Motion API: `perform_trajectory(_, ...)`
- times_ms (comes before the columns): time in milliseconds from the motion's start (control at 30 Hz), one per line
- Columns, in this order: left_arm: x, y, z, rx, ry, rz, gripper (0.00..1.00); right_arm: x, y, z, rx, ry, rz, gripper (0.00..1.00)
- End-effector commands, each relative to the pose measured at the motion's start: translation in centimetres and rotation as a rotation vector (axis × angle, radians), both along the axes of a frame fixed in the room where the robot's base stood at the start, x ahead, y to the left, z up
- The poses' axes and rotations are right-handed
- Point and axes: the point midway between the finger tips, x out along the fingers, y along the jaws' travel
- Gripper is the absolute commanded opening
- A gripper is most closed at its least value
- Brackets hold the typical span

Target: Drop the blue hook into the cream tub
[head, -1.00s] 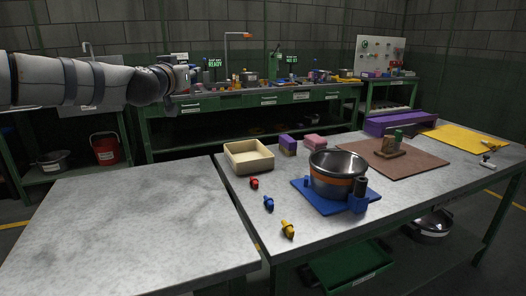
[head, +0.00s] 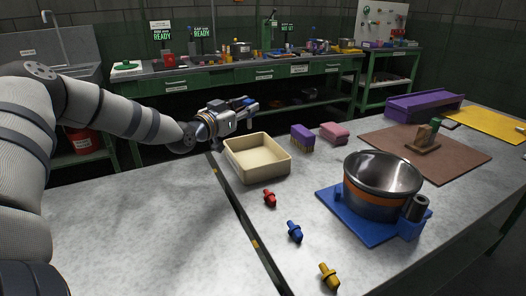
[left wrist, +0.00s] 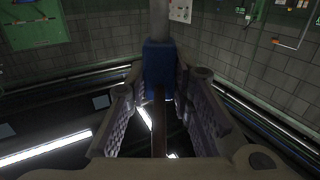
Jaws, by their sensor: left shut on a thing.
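My left gripper (head: 249,107) is shut on a blue hook (head: 246,101). In the left wrist view, the hook's blue body (left wrist: 160,68) sits between the two finger pads, with a grey rod running up from it. The cream tub (head: 266,172) stands on the grey table and looks empty. In the head view my gripper shows just above the tub's far left edge, pointing right; its exact height is hard to tell. My right gripper is out of view.
Red (head: 269,198), blue (head: 295,231) and yellow (head: 328,275) pegs lie in front of the tub. A purple brush (head: 303,134) and pink sponge (head: 334,129) stand behind right. A steel pot (head: 383,180) sits on a blue base. The table's left part is clear.

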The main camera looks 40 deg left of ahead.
Motion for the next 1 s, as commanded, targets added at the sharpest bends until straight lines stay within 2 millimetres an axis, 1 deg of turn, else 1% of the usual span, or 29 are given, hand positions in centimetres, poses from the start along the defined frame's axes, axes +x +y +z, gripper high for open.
perform_trajectory(267,-0.2,-0.1,-1.7,-0.001,0.002,-0.012,0.0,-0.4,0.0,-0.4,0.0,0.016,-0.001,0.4)
perform_trajectory(367,-0.1,-0.2,-3.1,-0.001,0.006,-0.012,0.0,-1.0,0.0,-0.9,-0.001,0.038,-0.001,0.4)
perform_trajectory(467,-0.2,-0.2,-5.0,-0.001,0.01,-0.012,0.0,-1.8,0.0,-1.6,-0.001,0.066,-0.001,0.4)
perform_trajectory(500,-0.2,-0.1,-5.8,-0.002,0.014,-0.011,0.0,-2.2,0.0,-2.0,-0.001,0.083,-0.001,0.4)
perform_trajectory(600,-0.2,-0.2,-7.0,-0.002,0.012,-0.012,0.0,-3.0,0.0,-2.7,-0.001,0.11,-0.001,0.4)
perform_trajectory(667,-0.2,-0.2,-7.2,-0.001,0.006,-0.012,0.0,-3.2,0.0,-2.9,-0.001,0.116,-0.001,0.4)
perform_trajectory(867,-0.2,-0.2,-6.6,0.0,-0.005,-0.012,0.0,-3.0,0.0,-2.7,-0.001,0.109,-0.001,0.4)
perform_trajectory(900,-0.2,-0.2,-6.5,0.0,-0.005,-0.012,0.23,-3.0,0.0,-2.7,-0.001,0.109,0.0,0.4)
perform_trajectory(1000,-0.2,-0.2,-6.5,0.0,-0.005,-0.012,0.44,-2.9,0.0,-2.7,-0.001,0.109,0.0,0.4)
